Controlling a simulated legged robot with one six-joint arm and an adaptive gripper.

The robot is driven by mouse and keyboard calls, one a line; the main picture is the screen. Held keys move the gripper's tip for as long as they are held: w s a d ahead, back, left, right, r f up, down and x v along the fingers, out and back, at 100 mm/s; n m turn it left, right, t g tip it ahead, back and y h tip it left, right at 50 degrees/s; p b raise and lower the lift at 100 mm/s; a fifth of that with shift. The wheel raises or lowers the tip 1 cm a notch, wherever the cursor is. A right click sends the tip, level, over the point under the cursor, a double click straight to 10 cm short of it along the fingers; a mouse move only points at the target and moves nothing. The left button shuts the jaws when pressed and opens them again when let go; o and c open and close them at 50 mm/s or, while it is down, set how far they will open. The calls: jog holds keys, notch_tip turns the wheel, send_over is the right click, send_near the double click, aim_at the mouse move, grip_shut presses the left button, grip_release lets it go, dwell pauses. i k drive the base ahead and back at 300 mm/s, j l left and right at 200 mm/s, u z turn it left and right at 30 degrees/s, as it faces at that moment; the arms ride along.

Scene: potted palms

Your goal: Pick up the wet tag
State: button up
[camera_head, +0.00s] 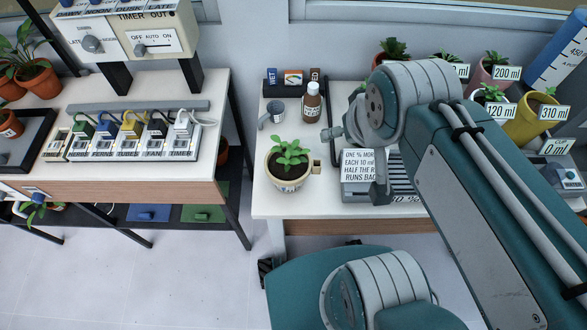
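The wet tag (272,77) is a small blue tag lettered WET. It stands upright at the left end of a dark holder (294,90) at the back left of the right-hand white table. An orange and white tag (293,78) and a brown tag (315,75) stand beside it. My gripper (357,160) is over the table, in front and to the right of the holder, apart from the wet tag. My arm partly hides it, and I cannot tell its finger opening or whether it touches anything.
A brown bottle (312,104), a grey cup (271,117) and a potted plant (289,165) stand in front of the holder. A lettered tray (362,168) lies by my gripper. Labelled pots (526,118) stand right. A floor gap separates the left bench (105,190).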

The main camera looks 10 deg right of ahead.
aim_at(273, 76)
jog(key=k+j+z, duration=0.1)
jog(key=k+j, duration=0.25)
jog(key=k+j+z, duration=0.2)
jog(key=j, duration=0.3)
jog(key=k+j+z, duration=0.25)
jog(key=i+j+z, duration=0.2)
jog(key=j, duration=0.35)
jog(key=j+z, duration=0.2)
jog(key=j, duration=0.35)
jog(key=i+j+z, duration=0.15)
jog(key=i+j, duration=0.35)
jog(key=j, duration=0.15)
